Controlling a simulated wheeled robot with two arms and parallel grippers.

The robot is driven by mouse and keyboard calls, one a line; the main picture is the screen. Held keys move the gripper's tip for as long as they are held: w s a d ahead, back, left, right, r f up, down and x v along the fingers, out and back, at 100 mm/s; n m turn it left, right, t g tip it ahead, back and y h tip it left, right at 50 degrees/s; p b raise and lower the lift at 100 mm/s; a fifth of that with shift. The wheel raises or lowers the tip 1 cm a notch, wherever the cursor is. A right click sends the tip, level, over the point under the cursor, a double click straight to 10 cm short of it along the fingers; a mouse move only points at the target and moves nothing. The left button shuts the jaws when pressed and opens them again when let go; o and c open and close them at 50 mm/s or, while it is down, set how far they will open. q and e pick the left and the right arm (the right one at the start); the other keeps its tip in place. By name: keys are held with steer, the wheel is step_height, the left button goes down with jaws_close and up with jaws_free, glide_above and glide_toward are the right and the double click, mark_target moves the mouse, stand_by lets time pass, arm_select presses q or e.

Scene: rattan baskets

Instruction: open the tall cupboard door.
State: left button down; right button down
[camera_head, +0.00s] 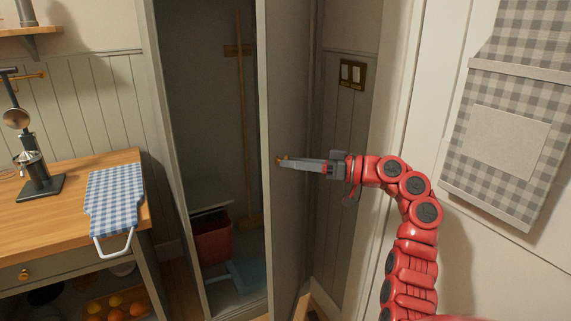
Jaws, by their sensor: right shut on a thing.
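The tall cupboard (160,150) stands in the middle of the head view, grey-green and upright. Its door (285,225) is swung well open, hinged on the right side, so the inside shows. My right gripper (284,161) reaches in from the right and is shut on the small brass door knob (280,158) near the door's free edge. The fingers hide most of the knob. My left gripper is not in view.
Inside the cupboard are a broom (242,120) and a red bucket (212,240). A wooden counter (60,215) with a checked cloth (115,195) stands left. A light switch plate (352,74) and hanging checked apron (510,110) are right.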

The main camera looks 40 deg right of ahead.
mark_target(276, 145)
steer(key=shift+s+d, duration=0.25)
steer(key=shift+s, duration=0.05)
steer(key=c, duration=0.5)
jaws_free()
steer(key=shift+r, duration=0.45)
step_height(276, 145, up, 3)
steer(key=shift+r, duration=0.1)
steer(key=s+a+p, duration=0.1)
steer(key=s+a, duration=0.9)
steer(key=s, duration=0.2)
steer(key=shift+s+a+r, duration=0.15)
steer(key=shift+a+r, duration=0.05)
steer(key=shift+r, duration=0.25)
